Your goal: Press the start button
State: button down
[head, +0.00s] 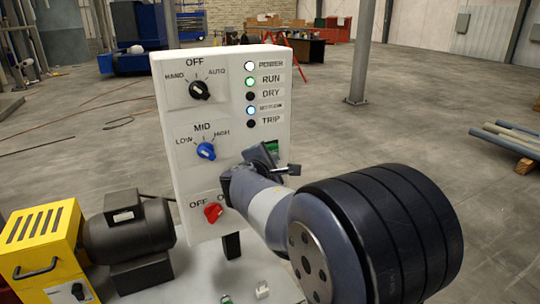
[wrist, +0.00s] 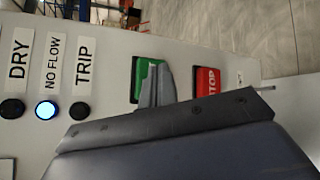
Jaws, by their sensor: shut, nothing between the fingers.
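The white control panel (head: 180,110) stands upright in front of me. The green start button (wrist: 143,72) shows in the wrist view, partly covered by my fingertips. A bit of its green (head: 272,147) shows in the head view above my gripper. My gripper (wrist: 157,86) is shut and empty, its tips over the right part of the green button. I cannot tell whether they touch it. In the head view my gripper (head: 264,160) is at the panel's lower right. The red stop button (wrist: 207,92) is just right of the fingertips in the wrist view.
The panel has a black selector (head: 200,90), a blue knob (head: 206,151) and a red switch (head: 213,212). The POWER, RUN and NO FLOW lamps are lit; DRY and TRIP are dark. A dark motor (head: 130,232) and yellow housing (head: 42,240) stand at left.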

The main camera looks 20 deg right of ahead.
jog(key=shift+s, duration=0.15)
jog(key=s+b, duration=0.1)
jog(key=s, duration=0.4)
jog(key=shift+d, duration=0.1)
dwell(0.3)
jog(key=shift+w, duration=0.1)
dwell(0.5)
jog(key=shift+s+p, duration=0.5)
jog(key=shift+s, duration=1.5)
